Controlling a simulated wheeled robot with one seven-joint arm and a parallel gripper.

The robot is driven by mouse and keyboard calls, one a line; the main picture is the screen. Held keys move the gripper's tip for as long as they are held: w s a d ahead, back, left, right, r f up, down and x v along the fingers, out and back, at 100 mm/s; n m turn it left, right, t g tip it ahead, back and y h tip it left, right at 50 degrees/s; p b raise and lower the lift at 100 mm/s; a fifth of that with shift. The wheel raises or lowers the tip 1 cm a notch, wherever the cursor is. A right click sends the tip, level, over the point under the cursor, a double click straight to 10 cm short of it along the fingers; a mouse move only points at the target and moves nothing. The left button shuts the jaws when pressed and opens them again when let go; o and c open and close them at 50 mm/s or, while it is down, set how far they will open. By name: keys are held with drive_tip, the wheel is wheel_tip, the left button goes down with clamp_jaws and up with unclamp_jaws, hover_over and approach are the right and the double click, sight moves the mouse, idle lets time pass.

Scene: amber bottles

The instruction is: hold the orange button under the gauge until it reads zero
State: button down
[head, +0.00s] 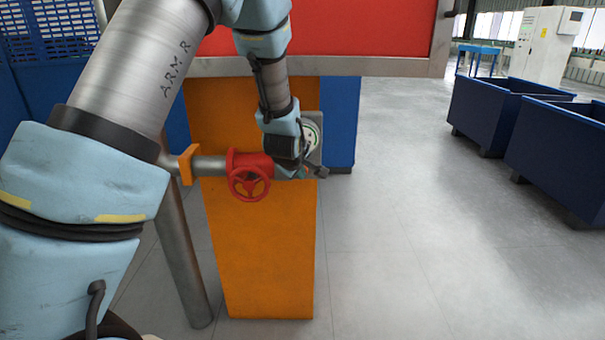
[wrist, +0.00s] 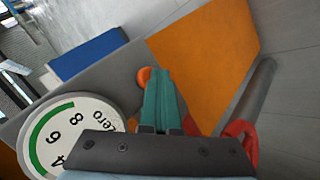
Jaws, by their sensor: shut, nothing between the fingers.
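The orange button (wrist: 144,76) shows in the wrist view as a small round edge, partly covered by my fingertips. My gripper (wrist: 158,76) is shut and empty, its teal fingers together with their tips at the button. I cannot tell whether they touch it or press it. The gauge (wrist: 76,122) is a white dial with a green arc, numbers and the word "zero". My gripper's body covers its lower part, and I make out no needle. In the head view the gauge (head: 314,124) is half hidden behind my wrist; the button cannot be made out there.
A red valve wheel (head: 249,183) on a grey pipe (head: 209,167) is close left of my wrist in the head view. An orange panel (head: 262,245) stands behind it. Blue bins (head: 490,108) stand at the right, with open floor (head: 410,220) between.

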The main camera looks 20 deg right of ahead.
drive_tip(key=shift+s, duration=0.1)
idle(0.4)
drive_tip(key=shift+s+a, duration=0.4)
drive_tip(key=shift+s, duration=0.35)
drive_tip(key=shift+s+a+b, duration=0.15)
drive_tip(key=shift+s+a, duration=0.2)
drive_tip(key=shift+s, duration=0.4)
drive_tip(key=shift+s+a+b, duration=0.2)
drive_tip(key=shift+s+a, duration=0.15)
drive_tip(key=shift+s, duration=0.4)
drive_tip(key=shift+s+a+b, duration=0.15)
drive_tip(key=shift+s+a, duration=0.2)
drive_tip(key=shift+s, duration=0.4)
drive_tip(key=s+a+r+m+g+y, duration=0.1)
drive_tip(key=s+a+m+g, duration=0.1)
drive_tip(key=a, duration=0.9)
drive_tip(key=s+a+r+m+g+y, duration=0.1)
drive_tip(key=s+a, duration=0.3)
drive_tip(key=a, duration=0.8)
drive_tip(key=s+a+r+m+g+y, duration=0.1)
drive_tip(key=s+a+m+g+y, duration=0.1)
drive_tip(key=a, duration=1)
drive_tip(key=shift+s+a+r+m+g+y, duration=0.15)
drive_tip(key=shift+s+r+m+g+y, duration=0.2)
drive_tip(key=shift+s+m+y, duration=0.3)
